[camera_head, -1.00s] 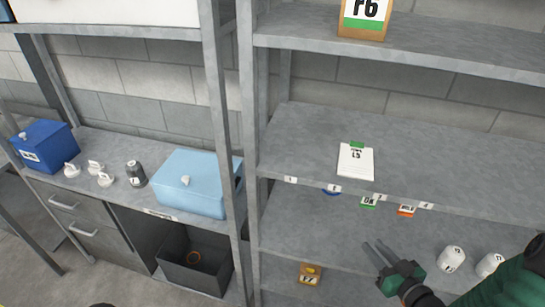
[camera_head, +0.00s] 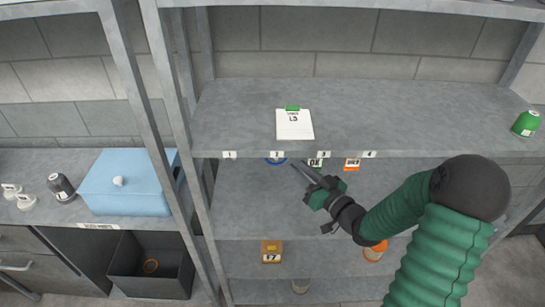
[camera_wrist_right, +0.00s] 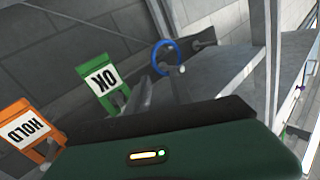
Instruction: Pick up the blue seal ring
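The blue seal ring (camera_head: 276,161) shows just under the front edge of the middle shelf in the head view, below label 2, its upper part hidden by that edge. In the right wrist view the ring (camera_wrist_right: 154,58) is an upright loop beyond the fingers, with a pale peg tip at its lower right. My right gripper (camera_head: 297,164) is just to the right of the ring in the head view. Its two fingers are apart with nothing seen between them, and I see no contact with the ring. My left gripper is not in view.
A green OK tag (camera_head: 316,162) and an orange HOLD tag (camera_head: 352,164) hang right of the ring. The shelf edge (camera_head: 240,154) is close above the gripper. A clipboard (camera_head: 294,126) lies on that shelf. A yellow box (camera_head: 271,251) stands below.

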